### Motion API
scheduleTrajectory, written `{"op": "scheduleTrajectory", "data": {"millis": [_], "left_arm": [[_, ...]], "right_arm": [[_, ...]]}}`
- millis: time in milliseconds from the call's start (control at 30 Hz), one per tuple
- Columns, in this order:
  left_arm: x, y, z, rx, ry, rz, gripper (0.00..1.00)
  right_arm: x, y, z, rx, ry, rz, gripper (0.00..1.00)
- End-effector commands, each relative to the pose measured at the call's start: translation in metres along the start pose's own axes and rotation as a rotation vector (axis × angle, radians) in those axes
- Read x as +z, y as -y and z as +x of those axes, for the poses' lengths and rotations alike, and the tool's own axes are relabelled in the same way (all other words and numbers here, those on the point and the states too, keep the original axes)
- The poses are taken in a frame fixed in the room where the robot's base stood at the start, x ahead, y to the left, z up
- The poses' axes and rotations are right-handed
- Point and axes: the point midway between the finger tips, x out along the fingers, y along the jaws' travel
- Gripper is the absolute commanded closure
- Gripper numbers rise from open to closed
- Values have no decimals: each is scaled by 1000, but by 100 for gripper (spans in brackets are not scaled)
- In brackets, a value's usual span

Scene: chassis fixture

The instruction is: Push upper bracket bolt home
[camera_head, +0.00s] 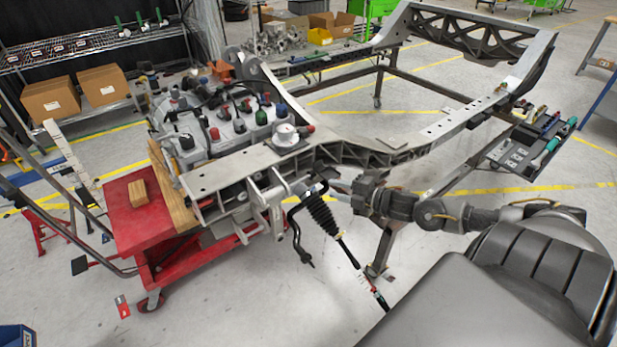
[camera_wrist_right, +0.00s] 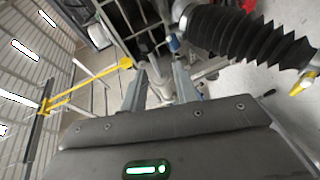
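The chassis frame (camera_head: 415,140) carries a pale bracket (camera_head: 265,195) at its near left corner, above a black ribbed boot (camera_head: 320,212). My right gripper (camera_head: 335,188) reaches in from the right, its tips close to the bracket and boot. In the right wrist view its two fingers (camera_wrist_right: 160,82) stand apart, with grey metal parts showing between and beyond them. A small blue-tipped piece (camera_wrist_right: 173,44) sits just beyond the right finger; I cannot tell if it is the upper bracket bolt. The boot (camera_wrist_right: 250,35) also shows there. My left gripper is not in view.
An engine-like assembly (camera_head: 215,125) sits behind the bracket. A red cart (camera_head: 135,215) with a wooden block (camera_head: 140,195) stands at left. A dark rod (camera_head: 297,235) hangs beside the boot. A tool tray (camera_head: 530,140) is at right. Floor in front is clear.

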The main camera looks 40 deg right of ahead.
Motion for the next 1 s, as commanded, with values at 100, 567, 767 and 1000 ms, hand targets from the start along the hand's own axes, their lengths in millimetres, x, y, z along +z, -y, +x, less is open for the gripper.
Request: {"op": "scheduleTrajectory", "data": {"millis": [100,567,767,1000], "left_arm": [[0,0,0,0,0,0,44],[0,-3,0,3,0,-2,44],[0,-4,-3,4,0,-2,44],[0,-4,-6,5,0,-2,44]], "right_arm": [[8,-14,-2,15,-43,-65,70],[8,-20,23,27,-52,-77,70],[5,-21,57,27,-53,-76,70],[4,-20,91,23,-51,-75,70]]}}
